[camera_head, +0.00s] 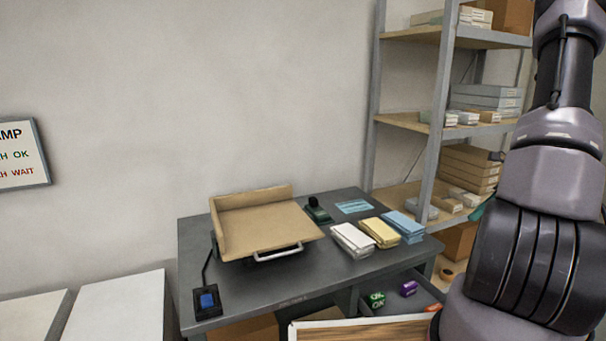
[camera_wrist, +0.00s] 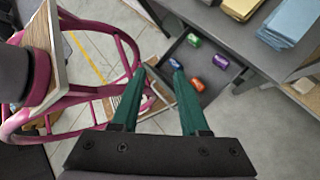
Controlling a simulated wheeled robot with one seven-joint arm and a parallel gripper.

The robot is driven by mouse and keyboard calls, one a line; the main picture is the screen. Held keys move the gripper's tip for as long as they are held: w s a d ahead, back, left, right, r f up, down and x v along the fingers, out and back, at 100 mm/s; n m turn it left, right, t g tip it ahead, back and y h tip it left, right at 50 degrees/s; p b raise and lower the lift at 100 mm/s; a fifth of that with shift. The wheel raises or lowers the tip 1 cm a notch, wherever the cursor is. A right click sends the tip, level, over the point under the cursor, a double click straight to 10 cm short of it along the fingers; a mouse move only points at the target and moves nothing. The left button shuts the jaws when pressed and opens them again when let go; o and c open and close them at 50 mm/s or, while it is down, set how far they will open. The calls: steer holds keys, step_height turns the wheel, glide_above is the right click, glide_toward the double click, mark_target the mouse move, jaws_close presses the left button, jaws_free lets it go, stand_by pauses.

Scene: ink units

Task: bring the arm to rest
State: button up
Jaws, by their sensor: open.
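My arm (camera_head: 540,220) rises along the right side of the head view, and its end is outside that view. In the wrist view my gripper (camera_wrist: 154,82) shows two green fingers, spread apart with nothing between them. The fingers point toward an open drawer (camera_wrist: 190,50) under the grey desk, and they appear to be above and short of it. Several small blocks lie in the drawer, among them a green block (camera_head: 376,299) and a purple block (camera_head: 408,288).
The grey desk (camera_head: 215,275) carries a cardboard tray (camera_head: 265,222), a stamp (camera_head: 317,210), a blue-button box (camera_head: 207,300) and white (camera_head: 352,239), yellow and blue stacks. A shelf rack (camera_head: 447,95) stands behind at right. A magenta tubular frame (camera_wrist: 125,45) is close left of my gripper.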

steer(key=a+r+n+t+h, duration=0.2)
steer(key=a+r+n+h, duration=0.3)
steer(key=a+r+n, duration=0.9)
steer(key=s+a+r+n+t+h, duration=0.2)
steer(key=s+a+r+n+t, duration=0.3)
steer(key=s+a+r, duration=0.7)
step_height(320, 180, up, 2)
steer(key=shift+s+r+n+t, duration=0.15)
steer(key=shift+n+t, duration=0.15)
steer(key=shift+n, duration=0.9)
